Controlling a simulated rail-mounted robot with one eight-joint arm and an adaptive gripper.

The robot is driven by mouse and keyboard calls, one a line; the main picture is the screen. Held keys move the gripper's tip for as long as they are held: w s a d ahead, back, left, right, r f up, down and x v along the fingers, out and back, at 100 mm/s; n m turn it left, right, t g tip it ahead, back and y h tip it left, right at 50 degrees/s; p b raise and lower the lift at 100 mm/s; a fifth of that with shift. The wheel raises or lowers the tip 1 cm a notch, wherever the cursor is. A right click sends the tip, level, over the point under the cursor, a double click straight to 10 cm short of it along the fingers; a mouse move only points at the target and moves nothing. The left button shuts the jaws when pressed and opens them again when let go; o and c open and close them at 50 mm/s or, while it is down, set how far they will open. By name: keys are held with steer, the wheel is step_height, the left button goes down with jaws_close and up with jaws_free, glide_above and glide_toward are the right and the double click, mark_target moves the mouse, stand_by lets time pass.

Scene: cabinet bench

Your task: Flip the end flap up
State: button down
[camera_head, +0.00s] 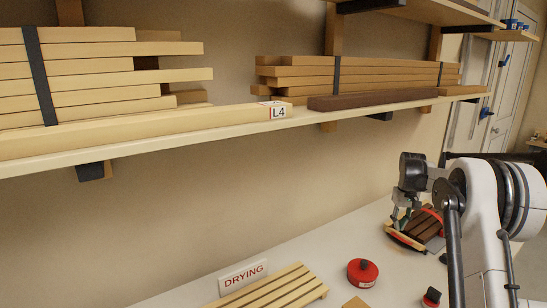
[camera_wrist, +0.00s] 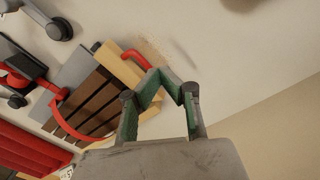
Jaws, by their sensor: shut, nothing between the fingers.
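A dark brown slatted wooden piece (camera_head: 428,226) lies on the bench at the right. It also shows in the wrist view (camera_wrist: 92,103), with a light wood strip (camera_wrist: 122,66) along its near end and red curved parts around it. I cannot tell for certain which part is the end flap; the light strip is at the end of the piece. My gripper (camera_head: 399,220) is low over that end, partly blending with it in the head view. In the wrist view my gripper (camera_wrist: 161,74) has its green-padded fingers shut and empty, just right of the light strip. Contact is unclear.
A pale slatted rack (camera_head: 275,290) lies by a DRYING sign (camera_head: 243,277). A red round tin (camera_head: 362,271) and a small red-capped bottle (camera_head: 431,298) stand nearby. A shelf (camera_head: 140,152) with stacked boards runs above. Bench between sign and gripper is mostly clear.

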step_height(320, 180, up, 7)
steer(key=p, duration=0.2)
steer(key=shift+s+a+r, duration=0.15)
steer(key=shift+s+a, duration=0.05)
steer(key=shift+a, duration=0.1)
stand_by(0.4)
steer(key=s+a+r+t+b, duration=0.2)
steer(key=s+a+r, duration=0.55)
steer(key=s, duration=0.35)
steer(key=s+a+r+t+b, duration=0.1)
steer(key=s+a+r+t, duration=0.1)
steer(key=s+a+r, duration=0.6)
steer(key=s+a+f+t+b, duration=0.1)
steer(key=s+a+f, duration=0.2)
steer(key=s, duration=0.6)
steer(key=s+a+f+t+b, duration=0.1)
steer(key=s+a+f, duration=0.2)
steer(key=s, duration=0.6)
steer(key=s+a+f+t, duration=0.1)
steer(key=s+a+f, duration=0.2)
steer(key=s+f, duration=0.3)
steer(key=s, duration=0.3)
steer(key=shift+s+a+f+m+b, duration=0.3)
steer(key=shift+s+b, duration=0.1)
steer(key=c, duration=2.4)
jaws_free()
